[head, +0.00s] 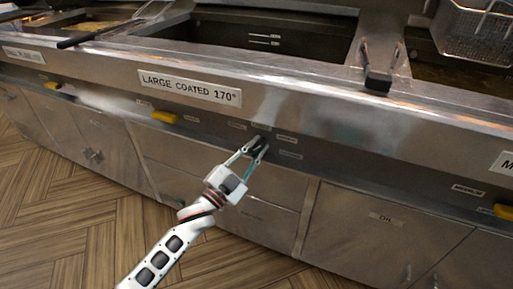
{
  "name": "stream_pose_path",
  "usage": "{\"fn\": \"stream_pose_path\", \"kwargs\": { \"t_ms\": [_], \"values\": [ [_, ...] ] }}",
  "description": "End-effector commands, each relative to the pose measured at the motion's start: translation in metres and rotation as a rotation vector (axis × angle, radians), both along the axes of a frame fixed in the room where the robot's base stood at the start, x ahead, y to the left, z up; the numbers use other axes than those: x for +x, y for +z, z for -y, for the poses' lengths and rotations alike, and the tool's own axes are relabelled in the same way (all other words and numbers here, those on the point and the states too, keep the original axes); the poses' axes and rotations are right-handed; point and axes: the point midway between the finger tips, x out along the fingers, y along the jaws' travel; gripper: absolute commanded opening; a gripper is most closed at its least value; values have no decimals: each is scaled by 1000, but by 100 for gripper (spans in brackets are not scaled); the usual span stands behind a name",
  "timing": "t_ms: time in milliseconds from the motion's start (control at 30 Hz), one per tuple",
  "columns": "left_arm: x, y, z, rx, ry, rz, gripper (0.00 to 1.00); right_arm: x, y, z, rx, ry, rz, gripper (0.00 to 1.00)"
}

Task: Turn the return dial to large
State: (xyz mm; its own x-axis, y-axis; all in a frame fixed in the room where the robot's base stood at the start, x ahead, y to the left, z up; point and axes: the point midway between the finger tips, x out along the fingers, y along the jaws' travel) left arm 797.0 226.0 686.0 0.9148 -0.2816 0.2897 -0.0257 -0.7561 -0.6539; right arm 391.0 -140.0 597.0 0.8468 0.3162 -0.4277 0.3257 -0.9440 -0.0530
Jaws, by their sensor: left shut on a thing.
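The return dial (260,145) is a small dark knob on the steel front panel, below the fryer's front edge. Small labels surround it, too small to read. My left gripper (255,149) reaches up from the bottom of the head view and is shut on the dial, one finger on each side. The fingers hide part of the dial, so which label it points at cannot be told. My right gripper is not in view.
A "LARGE COATED 170°" label (190,88) is on the front above left. Yellow handles (165,117) stick out along the panel. A black-ended handle (378,82) lies on the fryer rim, and a wire basket (474,30) hangs at upper right. Wooden floor (60,215) is clear at lower left.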

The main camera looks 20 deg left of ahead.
Motion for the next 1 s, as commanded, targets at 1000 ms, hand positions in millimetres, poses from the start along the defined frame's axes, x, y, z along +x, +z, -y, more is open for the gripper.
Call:
{"fn": "stream_pose_path", "kwargs": {
  "t_ms": [1000],
  "values": [
    [0, 1, -3, -691, 1, -24, 0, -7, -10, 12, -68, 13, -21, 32]
  ]
}}
